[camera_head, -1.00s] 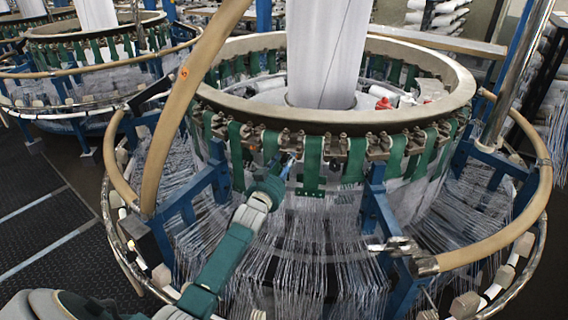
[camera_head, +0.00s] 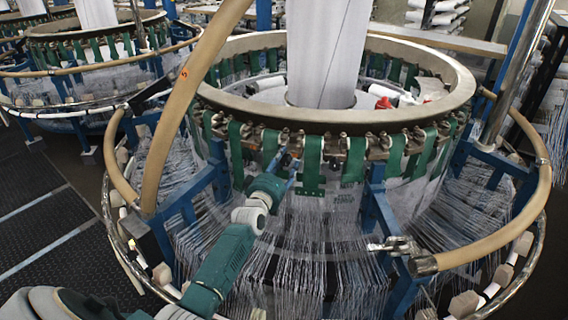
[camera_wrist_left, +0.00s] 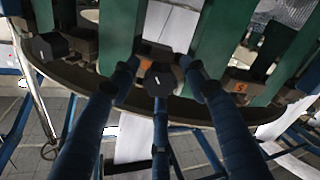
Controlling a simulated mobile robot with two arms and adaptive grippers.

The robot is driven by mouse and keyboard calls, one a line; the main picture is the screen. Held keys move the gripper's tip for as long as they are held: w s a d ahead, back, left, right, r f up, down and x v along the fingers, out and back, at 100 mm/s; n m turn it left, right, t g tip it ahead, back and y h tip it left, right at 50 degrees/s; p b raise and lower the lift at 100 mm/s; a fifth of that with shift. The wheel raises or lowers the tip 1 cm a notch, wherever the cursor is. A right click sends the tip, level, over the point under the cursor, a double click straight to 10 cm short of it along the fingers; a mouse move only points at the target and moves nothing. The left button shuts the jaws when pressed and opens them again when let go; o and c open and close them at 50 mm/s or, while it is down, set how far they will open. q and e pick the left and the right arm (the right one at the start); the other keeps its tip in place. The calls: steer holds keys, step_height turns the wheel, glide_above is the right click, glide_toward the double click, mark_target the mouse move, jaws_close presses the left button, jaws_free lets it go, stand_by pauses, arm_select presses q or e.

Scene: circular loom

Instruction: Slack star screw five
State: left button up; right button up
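My left gripper (camera_head: 291,166) reaches up to the rim of the near loom, just beneath the row of screws between the green straps. In the left wrist view, its blue fingers (camera_wrist_left: 160,88) stand around a dark star-shaped knob (camera_wrist_left: 159,80), with a visible gap at either side. The gripper looks open. An orange label (camera_wrist_left: 147,63) beside this knob is partly covered, so its number cannot be read. Another orange label (camera_wrist_left: 239,87), like a 5, sits on the block to the right. Another dark knob (camera_wrist_left: 48,46) is at the left. My right gripper is out of view.
The loom's pale ring (camera_head: 335,115) curves above the gripper. Green straps (camera_head: 312,160) hang on both sides of it. Blue posts (camera_head: 374,205), fine threads (camera_head: 330,245) and a tan curved rail (camera_head: 185,100) surround the arm. A metal fitting (camera_head: 395,244) stands at the right.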

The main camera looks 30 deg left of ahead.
arm_select(q)
steer(key=shift+s+r+p, duration=0.1)
steer(key=shift+s+p, duration=0.25)
steer(key=shift+p, duration=0.1)
steer(key=p+v, duration=0.3)
steer(key=v, duration=0.3)
steer(key=shift+s+p, duration=0.15)
steer(key=shift+p, duration=0.25)
steer(key=shift+d, duration=0.1)
